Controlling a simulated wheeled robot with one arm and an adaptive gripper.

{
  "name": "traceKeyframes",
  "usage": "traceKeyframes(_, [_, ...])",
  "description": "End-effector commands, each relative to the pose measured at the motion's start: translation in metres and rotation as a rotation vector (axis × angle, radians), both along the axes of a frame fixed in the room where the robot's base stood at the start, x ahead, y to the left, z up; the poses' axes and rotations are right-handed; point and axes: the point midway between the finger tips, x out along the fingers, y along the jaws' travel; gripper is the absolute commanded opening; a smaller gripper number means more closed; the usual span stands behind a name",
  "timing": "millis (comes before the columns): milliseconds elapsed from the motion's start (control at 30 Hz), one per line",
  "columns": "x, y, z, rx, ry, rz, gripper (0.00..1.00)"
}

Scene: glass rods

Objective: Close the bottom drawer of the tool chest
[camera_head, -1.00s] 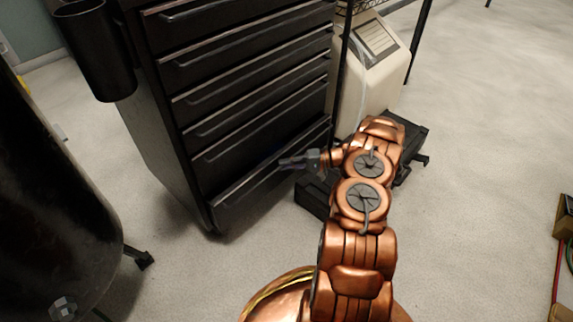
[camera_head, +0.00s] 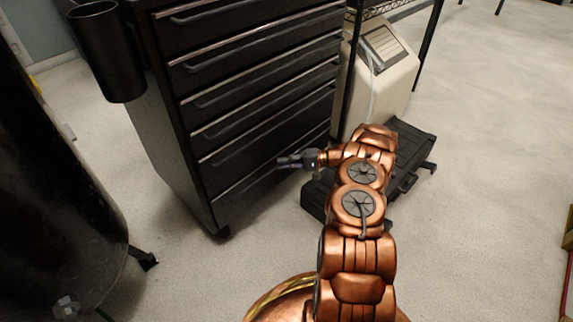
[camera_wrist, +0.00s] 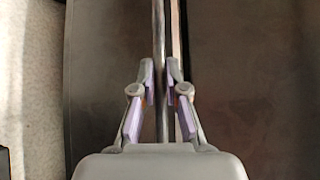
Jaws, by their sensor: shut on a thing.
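The black tool chest (camera_head: 152,150) stands at the upper left of the head view, with several drawers stacked on its front. The bottom drawer (camera_head: 240,200) is the lowest one, and its front looks about in line with the drawers above. My gripper (camera_head: 285,162) is at the right part of that drawer's handle. In the wrist view my gripper (camera_wrist: 160,72) has its two fingers on either side of the thin handle bar (camera_wrist: 159,28), shut on it. The drawer's inside is not visible.
A dark rounded body (camera_head: 50,190) stands at the left.

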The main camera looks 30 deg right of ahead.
Motion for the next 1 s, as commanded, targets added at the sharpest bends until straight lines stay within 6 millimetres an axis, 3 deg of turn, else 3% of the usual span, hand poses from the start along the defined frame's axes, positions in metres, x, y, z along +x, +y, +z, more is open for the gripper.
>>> traceKeyframes(67, [0.004, 0.0, 0.0, -0.004, -0.005, -0.005, 0.0])
traceKeyframes(100, [0.004, 0.0, 0.001, -0.004, -0.005, -0.005, 0.13])
traceKeyframes(333, [0.002, -0.001, 0.001, -0.002, -0.004, -0.005, 0.37])
traceKeyframes(733, [-0.001, -0.005, 0.001, -0.002, -0.003, -0.004, 0.37])
traceKeyframes(1000, [-0.023, -0.043, 0.006, -0.003, -0.004, -0.006, 0.37])
